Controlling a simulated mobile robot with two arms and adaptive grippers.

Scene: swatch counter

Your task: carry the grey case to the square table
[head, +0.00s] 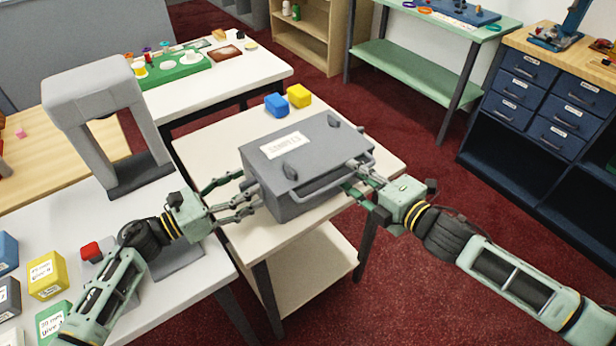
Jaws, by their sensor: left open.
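The grey case (322,142) has a white label (284,144), dark latches and a bar handle along its near side. It rests flat on a small pale square-topped table (205,150) with a lower shelf. My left gripper (249,192) is open at the case's left side, its fingertips close to the wall. My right gripper (352,177) is at the right side, its fingers by the end of the bar handle. Whether they close on the bar is unclear.
A grey arch-shaped machine (90,95) and labelled blocks (46,275) stand on the white table at left. Blue (276,105) and yellow (299,96) blocks sit behind the case. Blue drawers (548,95) and a green table (400,68) stand beyond. Red carpet is free at right.

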